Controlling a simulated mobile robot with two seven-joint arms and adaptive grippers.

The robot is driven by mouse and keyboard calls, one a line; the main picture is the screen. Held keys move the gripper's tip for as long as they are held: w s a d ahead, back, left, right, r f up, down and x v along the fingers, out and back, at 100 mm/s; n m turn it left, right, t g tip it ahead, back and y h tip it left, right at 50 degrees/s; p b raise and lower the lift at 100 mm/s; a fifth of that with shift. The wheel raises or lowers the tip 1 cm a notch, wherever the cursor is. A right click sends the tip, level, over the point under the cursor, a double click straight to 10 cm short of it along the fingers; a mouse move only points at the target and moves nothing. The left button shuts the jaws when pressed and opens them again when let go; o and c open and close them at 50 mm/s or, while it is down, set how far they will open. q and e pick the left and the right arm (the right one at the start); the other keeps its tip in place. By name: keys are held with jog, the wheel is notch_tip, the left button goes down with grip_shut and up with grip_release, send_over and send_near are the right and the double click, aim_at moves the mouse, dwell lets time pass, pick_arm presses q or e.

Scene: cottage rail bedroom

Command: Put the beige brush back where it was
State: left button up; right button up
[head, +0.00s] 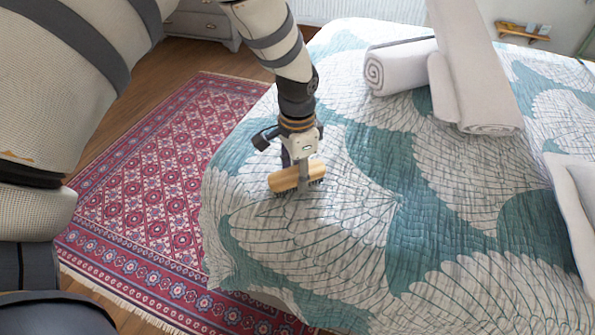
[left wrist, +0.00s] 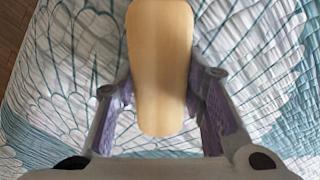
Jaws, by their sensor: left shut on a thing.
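The beige brush (head: 284,179) has a light wooden back and dark bristles that point down. It is at the bed's near left corner in the head view. My left gripper (head: 303,178) comes from above and is shut on the brush. In the left wrist view the brush (left wrist: 160,65) lies lengthwise between the two purple-padded fingers (left wrist: 163,110). The bristles are close to the quilt (head: 440,215); I cannot tell whether they touch it. My right gripper does not show.
Rolled light-grey towels or mats (head: 470,100) lie on the bed at the back. A pale pillow or cushion (head: 575,190) is at the right edge. A red patterned rug (head: 150,190) covers the floor left of the bed. The quilt's middle is clear.

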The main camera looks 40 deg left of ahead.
aim_at(297, 172)
pick_arm(q)
jog(key=o, duration=1.3)
notch_tip(297, 172, up, 12)
jog(key=shift+r+p, duration=0.2)
jog(key=shift+p, duration=0.55)
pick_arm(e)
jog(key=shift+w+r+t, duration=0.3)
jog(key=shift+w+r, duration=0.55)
